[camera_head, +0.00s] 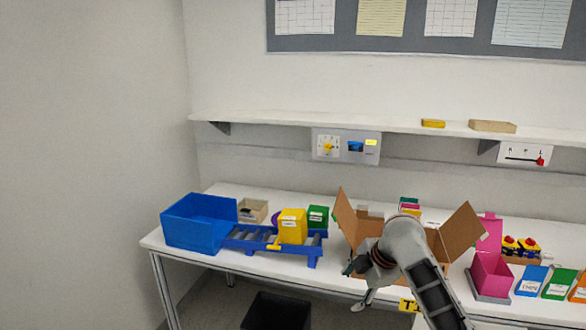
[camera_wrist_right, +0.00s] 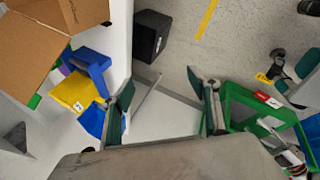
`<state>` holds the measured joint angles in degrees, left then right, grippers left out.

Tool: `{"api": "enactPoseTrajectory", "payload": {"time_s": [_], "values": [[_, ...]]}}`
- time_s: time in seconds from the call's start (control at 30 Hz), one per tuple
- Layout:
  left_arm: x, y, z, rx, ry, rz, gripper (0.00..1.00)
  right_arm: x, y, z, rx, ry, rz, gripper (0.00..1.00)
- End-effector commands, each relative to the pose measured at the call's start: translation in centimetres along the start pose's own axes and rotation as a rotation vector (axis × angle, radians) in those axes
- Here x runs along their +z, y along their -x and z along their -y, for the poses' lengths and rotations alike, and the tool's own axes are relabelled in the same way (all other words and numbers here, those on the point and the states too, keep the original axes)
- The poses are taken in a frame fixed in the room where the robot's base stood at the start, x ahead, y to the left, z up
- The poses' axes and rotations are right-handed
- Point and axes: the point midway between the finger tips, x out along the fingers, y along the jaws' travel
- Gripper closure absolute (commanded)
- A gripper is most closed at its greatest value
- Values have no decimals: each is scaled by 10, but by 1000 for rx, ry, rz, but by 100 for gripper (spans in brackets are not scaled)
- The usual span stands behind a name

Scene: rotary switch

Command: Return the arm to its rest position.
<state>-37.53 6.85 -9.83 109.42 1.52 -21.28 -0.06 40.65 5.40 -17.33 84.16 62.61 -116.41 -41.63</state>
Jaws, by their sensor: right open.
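My right arm reaches up from the lower right in the head view. Its gripper (camera_head: 357,287) is in front of the open cardboard box, near the table's front edge. In the right wrist view the two fingers of this gripper (camera_wrist_right: 167,104) stand wide apart, with nothing between them but floor and a pale surface behind. The rotary switch, a yellow knob (camera_head: 327,146), is on a white wall panel (camera_head: 319,154) under the shelf, well away from the gripper. My left gripper is not in view.
The white table (camera_head: 215,263) holds a blue bin (camera_head: 198,222), a blue roller conveyor (camera_head: 262,240) with yellow and green boxes, an open cardboard box (camera_head: 460,231) and a pink box (camera_head: 490,275). A black bin (camera_head: 277,312) is on the floor. A slider panel (camera_head: 523,154) is at right.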

Motion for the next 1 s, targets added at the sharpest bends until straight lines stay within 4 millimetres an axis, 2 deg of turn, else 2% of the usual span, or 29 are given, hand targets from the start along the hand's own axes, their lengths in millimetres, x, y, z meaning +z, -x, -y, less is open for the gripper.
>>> {"api": "enactPoseTrajectory", "payload": {"time_s": [0.03,0.2,0.4,0.5,0.6,0.73,0.9,1.0], "values": [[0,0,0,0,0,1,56,1,-23,24,2,-83,-13,40],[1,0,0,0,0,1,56,4,-81,88,56,-369,-41,40],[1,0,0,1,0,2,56,13,-126,169,140,-671,-58,40],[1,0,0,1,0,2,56,18,-139,210,190,-803,-65,40],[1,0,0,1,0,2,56,23,-144,252,245,-924,-73,40],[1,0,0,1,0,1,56,27,-142,306,318,-1061,-90,40],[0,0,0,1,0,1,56,28,-124,370,412,-1202,-128,40],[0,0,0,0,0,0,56,26,-110,398,454,-1257,-157,40]]}}
